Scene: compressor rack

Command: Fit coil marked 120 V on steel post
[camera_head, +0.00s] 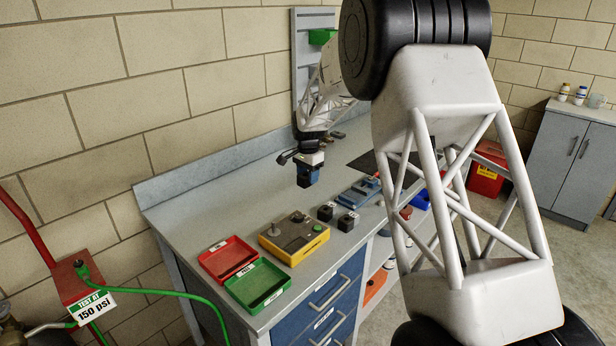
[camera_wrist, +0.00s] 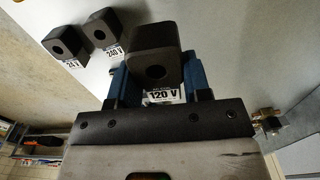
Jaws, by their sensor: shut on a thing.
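My gripper (camera_head: 308,176) hangs above the back of the workbench, pointing down. In the wrist view its blue fingers (camera_wrist: 158,82) are shut on the black coil marked 120 V (camera_wrist: 153,42), a block with a round hole facing the camera. The label faces the camera too, partly framed by the fingers. The coil is clear of the bench. A yellow box (camera_head: 283,247) with a dark round part, a knob and a green button stands in front of my gripper. A small brass fitting (camera_wrist: 268,122) shows at the wrist view's right.
Coils marked 24 V (camera_wrist: 68,43) and 240 V (camera_wrist: 101,27) stand on the bench, right of the yellow box. A red tray (camera_head: 211,270) and a green tray (camera_head: 243,296) lie left of it. A blue fixture (camera_head: 366,188) is farther right. The bench's back left is clear.

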